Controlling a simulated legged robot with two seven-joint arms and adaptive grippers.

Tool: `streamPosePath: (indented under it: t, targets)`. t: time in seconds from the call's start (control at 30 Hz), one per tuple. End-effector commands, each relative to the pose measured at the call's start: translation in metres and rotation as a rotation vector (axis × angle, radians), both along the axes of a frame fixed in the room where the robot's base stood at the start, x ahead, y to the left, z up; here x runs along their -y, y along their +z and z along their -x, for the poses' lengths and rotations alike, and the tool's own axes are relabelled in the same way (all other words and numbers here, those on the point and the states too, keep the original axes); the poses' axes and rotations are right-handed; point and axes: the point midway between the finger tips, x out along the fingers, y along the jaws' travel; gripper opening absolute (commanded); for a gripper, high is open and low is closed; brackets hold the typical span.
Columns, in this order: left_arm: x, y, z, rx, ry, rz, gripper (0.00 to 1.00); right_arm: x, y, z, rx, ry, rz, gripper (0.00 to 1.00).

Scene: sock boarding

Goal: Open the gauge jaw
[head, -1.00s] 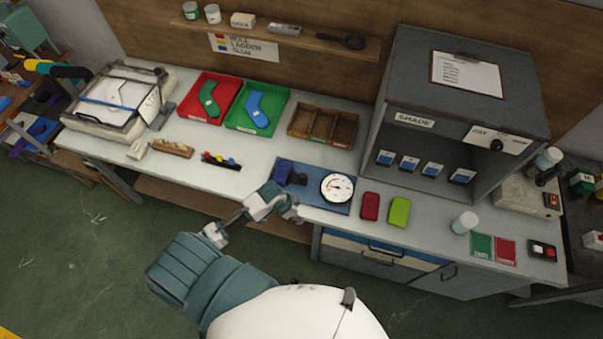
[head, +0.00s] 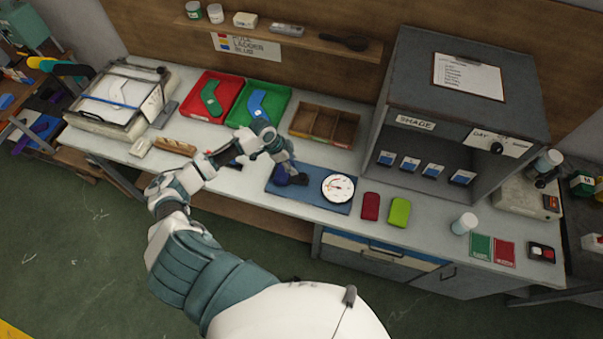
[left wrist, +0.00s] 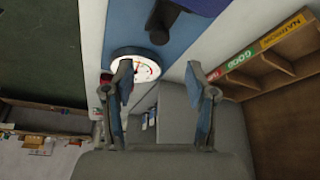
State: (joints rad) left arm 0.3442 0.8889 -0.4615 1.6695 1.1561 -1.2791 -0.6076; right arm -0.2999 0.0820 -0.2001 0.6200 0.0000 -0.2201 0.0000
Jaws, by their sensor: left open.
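The gauge is a round white dial (head: 338,187) on a blue mat (head: 312,200) at the bench's front. A dark blue jaw piece (head: 290,178) stands on the mat just left of the dial. My left gripper (head: 284,159) is over the back left of the mat, close above the jaw piece; I cannot tell if it touches. In the left wrist view the gripper (left wrist: 160,80) is open, with nothing between its fingers. The dial (left wrist: 140,61) shows partly behind one finger, and the dark jaw piece (left wrist: 164,22) is near the top edge. My right gripper is not in view.
A red block (head: 370,206) and a lime block (head: 400,212) lie right of the mat. Red and green trays (head: 240,122) and a wooden divided box (head: 299,121) stand behind. A grey shade cabinet (head: 470,60) rises at the back right.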

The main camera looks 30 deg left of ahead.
Motion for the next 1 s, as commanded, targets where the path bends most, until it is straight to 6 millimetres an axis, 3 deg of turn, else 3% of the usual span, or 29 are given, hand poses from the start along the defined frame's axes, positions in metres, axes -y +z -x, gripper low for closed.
streamPosePath:
  t: [0.2, 0.4, 0.83, 1.0]
  targets:
    - [0.017, -0.046, -0.011, -0.001, 0.002, 0.003, 0.57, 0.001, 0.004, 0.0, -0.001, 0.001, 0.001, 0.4]
    - [0.027, -0.075, -0.018, -0.001, 0.001, 0.001, 0.57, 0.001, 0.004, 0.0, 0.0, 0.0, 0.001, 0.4]
    - [0.03, -0.087, -0.02, 0.001, 0.0, -0.001, 0.57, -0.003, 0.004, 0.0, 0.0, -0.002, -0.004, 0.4]
    - [0.029, -0.087, -0.02, 0.001, 0.0, -0.001, 0.17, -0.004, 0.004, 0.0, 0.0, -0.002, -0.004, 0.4]
